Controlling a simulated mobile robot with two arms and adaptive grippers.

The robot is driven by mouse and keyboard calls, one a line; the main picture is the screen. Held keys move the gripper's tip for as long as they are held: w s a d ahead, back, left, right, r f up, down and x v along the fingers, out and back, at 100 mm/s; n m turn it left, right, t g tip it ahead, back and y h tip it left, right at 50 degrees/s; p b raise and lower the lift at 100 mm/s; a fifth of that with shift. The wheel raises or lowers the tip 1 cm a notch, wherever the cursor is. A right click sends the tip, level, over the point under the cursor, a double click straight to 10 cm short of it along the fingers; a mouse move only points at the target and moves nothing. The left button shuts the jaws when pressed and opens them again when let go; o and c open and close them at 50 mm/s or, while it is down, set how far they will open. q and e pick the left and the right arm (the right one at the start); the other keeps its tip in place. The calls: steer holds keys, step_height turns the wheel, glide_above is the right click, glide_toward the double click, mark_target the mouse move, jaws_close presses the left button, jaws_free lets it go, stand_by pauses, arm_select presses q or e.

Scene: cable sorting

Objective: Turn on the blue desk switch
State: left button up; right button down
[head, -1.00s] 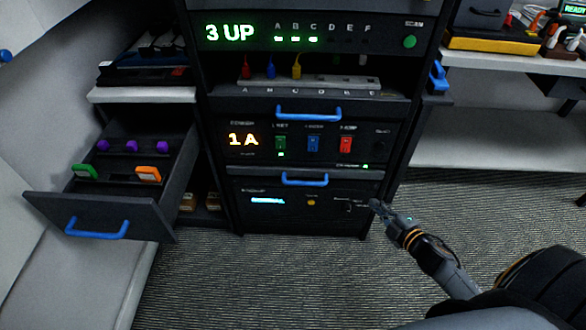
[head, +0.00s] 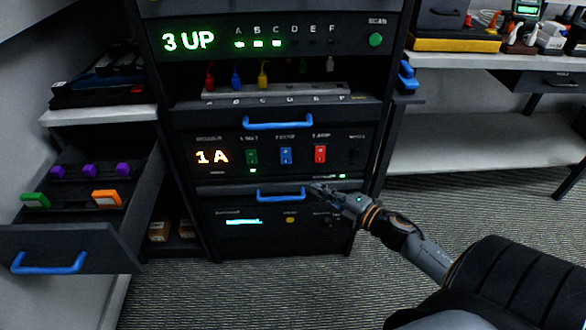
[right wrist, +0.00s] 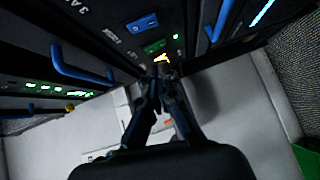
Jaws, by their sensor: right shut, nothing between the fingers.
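The blue desk switch (head: 286,156) sits in the power panel of the black rack, between a green switch (head: 252,157) and a red switch (head: 320,154). A green light glows under the green switch; I see none lit under the blue one. The blue switch also shows in the right wrist view (right wrist: 142,24), near the top. My right gripper (head: 316,188) is shut and empty, in front of the rack, below and right of the blue switch and apart from it. Its closed fingertips (right wrist: 160,72) show in the right wrist view. My left gripper is not in view.
Blue handles stick out above (head: 278,122) and below (head: 281,195) the power panel. An open drawer (head: 75,243) with purple, green and orange items juts out at the left. A shelf (head: 480,155) stands at the right. The carpet in front is clear.

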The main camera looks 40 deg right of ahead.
steer(key=b, duration=0.1)
glide_toward(283, 163)
steer(key=w+a, duration=0.2)
steer(key=a, duration=0.2)
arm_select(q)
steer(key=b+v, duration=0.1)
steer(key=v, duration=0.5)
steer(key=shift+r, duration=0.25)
arm_select(e)
steer(key=shift+w+d+f, duration=0.1)
steer(key=shift+w+d, duration=0.55)
steer(key=shift+w, duration=0.25)
steer(key=shift+w+d, duration=0.6)
steer(key=shift+w, duration=0.3)
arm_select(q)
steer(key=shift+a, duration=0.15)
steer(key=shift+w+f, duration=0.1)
arm_select(e)
steer(key=shift+f, duration=0.1)
